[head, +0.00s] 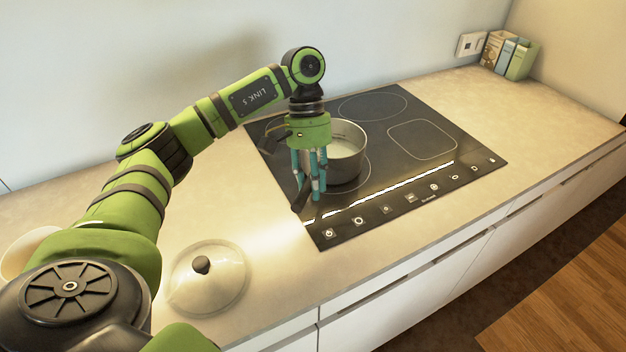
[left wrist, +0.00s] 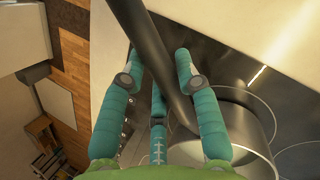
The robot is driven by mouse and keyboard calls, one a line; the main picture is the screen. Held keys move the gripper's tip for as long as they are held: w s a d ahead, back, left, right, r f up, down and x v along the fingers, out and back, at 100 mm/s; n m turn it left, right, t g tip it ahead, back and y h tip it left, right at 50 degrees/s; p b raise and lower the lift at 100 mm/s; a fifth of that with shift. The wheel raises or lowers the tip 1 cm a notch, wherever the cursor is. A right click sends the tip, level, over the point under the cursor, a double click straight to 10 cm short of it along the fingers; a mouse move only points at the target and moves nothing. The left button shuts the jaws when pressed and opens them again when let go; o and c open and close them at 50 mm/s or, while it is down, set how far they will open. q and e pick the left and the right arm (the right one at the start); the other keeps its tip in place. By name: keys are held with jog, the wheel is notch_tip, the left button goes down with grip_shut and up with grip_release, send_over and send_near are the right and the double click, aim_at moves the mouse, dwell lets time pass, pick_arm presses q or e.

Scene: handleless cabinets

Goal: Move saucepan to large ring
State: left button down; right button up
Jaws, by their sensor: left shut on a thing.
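The steel saucepan (head: 347,168) sits at the near left part of the black cooktop (head: 395,178). It appears to hold something pale. My left gripper (head: 308,195) points down at its left side and is shut on the dark handle (left wrist: 160,55), which passes between the teal fingers in the left wrist view. The pan body (left wrist: 248,135) is to the right there. An outlined oval ring (head: 372,94) is at the cooktop's back; part of another outline shows around the pan's base. I cannot tell which is the large ring. My right gripper is not in view.
A glass lid (head: 207,280) with a dark knob lies on the counter, left of the cooktop. A pale round dish (head: 25,250) is partly hidden behind my arm. Books (head: 508,55) stand in the far right corner. The cooktop right of the pan is clear.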

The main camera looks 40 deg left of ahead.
pick_arm(q)
jog(key=shift+b, duration=0.3)
dwell(0.8)
jog(key=c, duration=0.8)
grip_release()
jog(key=shift+f, duration=0.1)
jog(key=shift+s+d, duration=0.1)
jog(key=shift+f, duration=0.15)
jog(key=v, duration=1.2)
jog(key=shift+d, duration=0.1)
